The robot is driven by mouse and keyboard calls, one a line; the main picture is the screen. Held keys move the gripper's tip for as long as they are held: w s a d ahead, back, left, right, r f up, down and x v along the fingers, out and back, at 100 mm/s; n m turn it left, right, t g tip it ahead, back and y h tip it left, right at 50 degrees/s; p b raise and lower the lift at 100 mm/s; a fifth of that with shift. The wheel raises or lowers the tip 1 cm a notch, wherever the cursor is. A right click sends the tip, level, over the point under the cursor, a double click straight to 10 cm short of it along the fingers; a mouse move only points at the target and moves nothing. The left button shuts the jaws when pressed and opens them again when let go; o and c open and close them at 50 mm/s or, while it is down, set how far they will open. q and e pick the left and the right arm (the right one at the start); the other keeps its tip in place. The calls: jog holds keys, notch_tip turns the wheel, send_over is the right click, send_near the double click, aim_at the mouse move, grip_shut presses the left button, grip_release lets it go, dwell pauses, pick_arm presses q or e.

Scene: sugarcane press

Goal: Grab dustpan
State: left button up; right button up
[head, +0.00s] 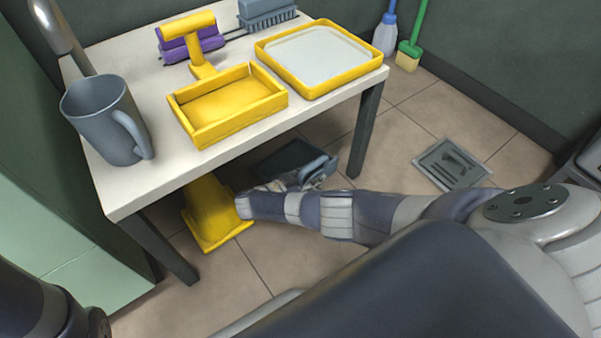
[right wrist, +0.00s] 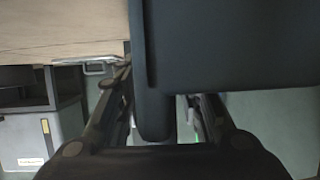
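A dark grey-blue dustpan (head: 290,157) is under the white table in the head view, partly hidden by the table edge and my right arm. In the right wrist view, its broad dark pan (right wrist: 230,45) fills the upper right, and its handle (right wrist: 155,115) points down between the fingers. My right gripper (head: 318,172) is beside the dustpan below the table edge. In the right wrist view, its fingers (right wrist: 160,100) are apart, one on each side of the handle, with gaps visible. My left gripper is out of view.
The white table (head: 120,190) holds a grey mug (head: 98,120), yellow tray (head: 345,85), yellow handled pan (head: 195,135), purple object and brush. A yellow cone-like object (head: 210,215) stands under it. A green broom (head: 415,40) and floor drain (head: 452,163) are to the right.

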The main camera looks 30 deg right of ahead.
jog(key=shift+c, duration=0.5)
grip_shut()
jog(key=shift+r, duration=0.15)
